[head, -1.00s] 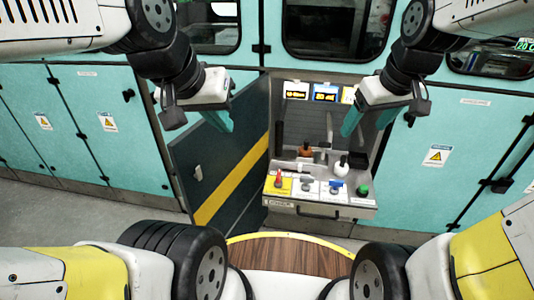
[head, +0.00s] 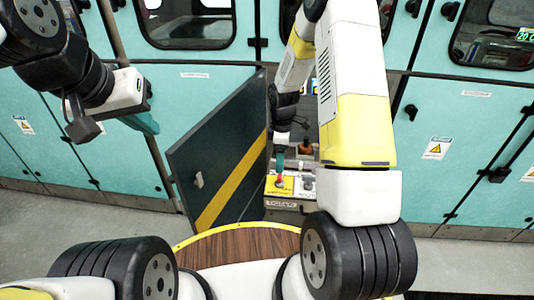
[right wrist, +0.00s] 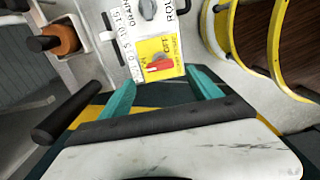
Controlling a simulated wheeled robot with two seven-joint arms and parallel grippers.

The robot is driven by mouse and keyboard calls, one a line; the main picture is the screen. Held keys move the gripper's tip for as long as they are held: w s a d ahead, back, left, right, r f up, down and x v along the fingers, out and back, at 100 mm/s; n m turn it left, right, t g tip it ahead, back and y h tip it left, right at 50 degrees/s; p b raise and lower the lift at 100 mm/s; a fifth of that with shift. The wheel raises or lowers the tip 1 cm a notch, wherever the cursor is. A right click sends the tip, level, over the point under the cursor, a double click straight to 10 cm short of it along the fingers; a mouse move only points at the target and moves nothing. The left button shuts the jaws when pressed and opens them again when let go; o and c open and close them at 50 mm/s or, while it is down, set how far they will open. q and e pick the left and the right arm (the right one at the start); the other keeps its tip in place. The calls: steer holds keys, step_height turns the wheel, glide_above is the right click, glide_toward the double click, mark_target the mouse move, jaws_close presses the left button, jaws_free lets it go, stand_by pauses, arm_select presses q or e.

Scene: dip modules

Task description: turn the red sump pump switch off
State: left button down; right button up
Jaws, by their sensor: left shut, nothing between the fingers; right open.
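The red sump pump switch (right wrist: 159,65) sits on a yellow label plate (right wrist: 157,48) on the panel. In the head view the red switch (head: 279,182) is at the left front of the panel, just below my right gripper (head: 280,163). In the right wrist view my right gripper (right wrist: 159,80) is open, its teal fingers apart on either side of the switch's near side, with nothing held. I cannot tell whether a finger touches the switch. My left gripper (head: 146,123) is shut and empty in front of the teal cabinets, well away from the panel.
A grey switch (right wrist: 148,8) on a white plate is beside the red one. An orange-brown bottle (right wrist: 58,40) stands in a holder. The open dark door (head: 222,150) stands left of the panel. A round wooden tabletop (head: 240,246) lies in front. My right arm hides much of the alcove.

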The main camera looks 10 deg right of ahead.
mark_target(280, 179)
step_height(280, 179, down, 7)
steer(key=shift+r, duration=0.1)
stand_by(0.3)
steer(key=c, duration=1.4)
